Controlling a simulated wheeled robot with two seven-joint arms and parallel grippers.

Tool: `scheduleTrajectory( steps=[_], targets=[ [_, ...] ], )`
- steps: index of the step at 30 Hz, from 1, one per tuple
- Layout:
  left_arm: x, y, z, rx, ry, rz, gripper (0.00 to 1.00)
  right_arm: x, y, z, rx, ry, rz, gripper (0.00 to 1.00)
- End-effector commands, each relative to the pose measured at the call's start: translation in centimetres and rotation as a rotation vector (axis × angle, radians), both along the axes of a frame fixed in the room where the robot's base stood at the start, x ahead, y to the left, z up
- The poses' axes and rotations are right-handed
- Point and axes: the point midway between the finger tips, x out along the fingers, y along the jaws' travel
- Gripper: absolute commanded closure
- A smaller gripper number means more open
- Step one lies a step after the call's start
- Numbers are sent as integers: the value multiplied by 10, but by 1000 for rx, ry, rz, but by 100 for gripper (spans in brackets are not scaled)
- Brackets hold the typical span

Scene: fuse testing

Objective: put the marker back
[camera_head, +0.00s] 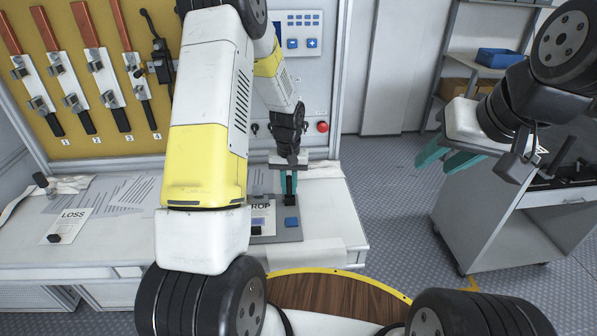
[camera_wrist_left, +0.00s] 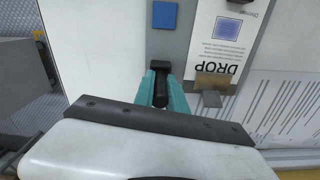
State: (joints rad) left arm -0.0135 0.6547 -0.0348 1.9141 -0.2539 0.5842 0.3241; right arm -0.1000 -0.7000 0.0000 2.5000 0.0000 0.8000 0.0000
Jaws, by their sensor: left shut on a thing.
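My left gripper (camera_head: 289,192) points down over the grey tray (camera_head: 283,237) at the right end of the workbench. Its teal fingers are shut on the black marker (camera_wrist_left: 161,87), which shows between them in the left wrist view. The marker is upright or nearly so; I cannot tell whether its lower end touches the tray. The tray carries a blue square (camera_head: 291,222) and a white card marked DROP (camera_head: 262,218). My right gripper (camera_head: 447,157) hangs at the right with its teal fingers apart and nothing between them.
A card marked LOSS (camera_head: 70,226) and striped papers (camera_head: 115,193) lie on the bench to the left. A yellow panel (camera_head: 75,140) with several levers stands behind. A red button (camera_head: 322,127) is on the back wall. A grey cabinet (camera_head: 470,225) stands at right.

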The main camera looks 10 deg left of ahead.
Motion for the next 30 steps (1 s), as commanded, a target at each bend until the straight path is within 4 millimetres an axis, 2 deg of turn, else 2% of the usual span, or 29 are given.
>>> scheduleTrajectory(
  steps=[1, 2, 5, 17, 20, 30],
  targets=[
    [0, 0, -2, 0, 2, 0, 100, 0, 0, 0, 0, 0, 0, 64],
    [0, 0, -3, 0, 1, 0, 82, 0, 0, 0, 0, 0, 0, 64],
    [0, 0, -2, 0, 1, 0, 62, 0, 0, 0, 0, 0, 0, 64],
    [0, 0, 4, 0, -2, 0, 62, 0, 0, 0, 0, 0, 0, 64],
    [1, 0, 17, 0, -3, 0, 62, 0, 0, 0, 0, 0, 0, 64],
    [1, 0, 88, 1, -4, 0, 62, 0, 0, 0, 0, 0, 0, 64]
  ],
)
